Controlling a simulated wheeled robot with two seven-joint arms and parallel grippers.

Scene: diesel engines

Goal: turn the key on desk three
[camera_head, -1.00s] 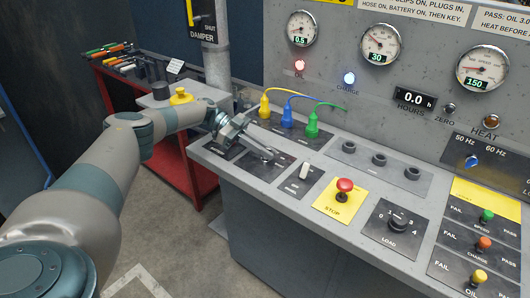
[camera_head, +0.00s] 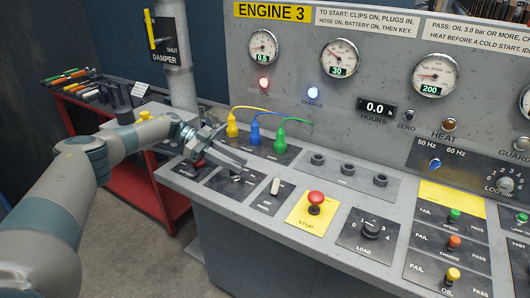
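Desk three (camera_head: 265,222) is a grey console under a sign reading ENGINE 3 (camera_head: 271,12). My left gripper (camera_head: 232,157) is low over the left end of the desk top, its fingers pointing right and down. Just below the fingertips is a dark panel (camera_head: 222,186) with a small dark part on it, which looks like the key switch. The fingers partly cover this area, so I cannot tell whether they touch the key or hold it, nor how far apart they are. My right gripper is out of view.
Yellow, blue and green plugs (camera_head: 254,134) with cables stand behind the gripper. A white-handled switch (camera_head: 275,187), a red STOP button (camera_head: 316,198) and a LOAD knob (camera_head: 371,229) lie to the right. A red tool cart (camera_head: 128,180) stands left, beside a damper post (camera_head: 178,60).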

